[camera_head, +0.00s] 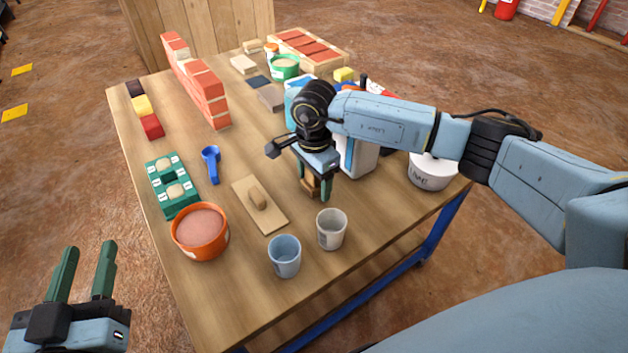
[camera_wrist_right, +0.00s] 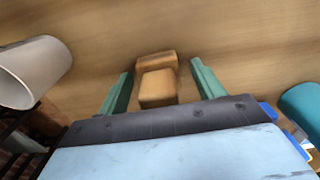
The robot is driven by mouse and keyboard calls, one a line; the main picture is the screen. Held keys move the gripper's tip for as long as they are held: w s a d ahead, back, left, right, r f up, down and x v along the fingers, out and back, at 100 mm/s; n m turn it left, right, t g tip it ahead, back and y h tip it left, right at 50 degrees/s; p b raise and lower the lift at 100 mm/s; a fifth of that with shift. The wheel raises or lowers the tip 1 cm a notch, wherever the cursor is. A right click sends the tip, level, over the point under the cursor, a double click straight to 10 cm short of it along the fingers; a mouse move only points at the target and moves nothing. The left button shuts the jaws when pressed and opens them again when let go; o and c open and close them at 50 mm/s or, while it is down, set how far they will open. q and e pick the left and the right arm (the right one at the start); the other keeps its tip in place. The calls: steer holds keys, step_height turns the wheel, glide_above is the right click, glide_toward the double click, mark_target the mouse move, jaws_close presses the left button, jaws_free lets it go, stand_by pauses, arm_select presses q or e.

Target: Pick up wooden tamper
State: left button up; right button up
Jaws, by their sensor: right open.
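The wooden tamper (camera_head: 310,185) is a small brown block on the table, partly hidden by my right gripper (camera_head: 314,187) in the head view. In the right wrist view the tamper (camera_wrist_right: 158,87) shows as a tan block with a second wooden piece behind it. It lies between the two green fingers of my right gripper (camera_wrist_right: 161,72). The fingers are open, with gaps on both sides of the tamper. My left gripper (camera_head: 90,248) is open and empty at the lower left, off the table.
A grey cup (camera_head: 331,229) and a blue cup (camera_head: 285,256) stand near the front edge. A wooden float (camera_head: 259,204) lies left of the tamper, with an orange bucket (camera_head: 200,232) beyond. A white jug (camera_head: 357,158) and white tub (camera_head: 432,172) stand right.

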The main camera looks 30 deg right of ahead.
steer(key=c, duration=1.1)
steer(key=shift+o, duration=0.2)
arm_select(q)
steer(key=shift+f, duration=0.1)
arm_select(e)
steer(key=shift+r, duration=0.2)
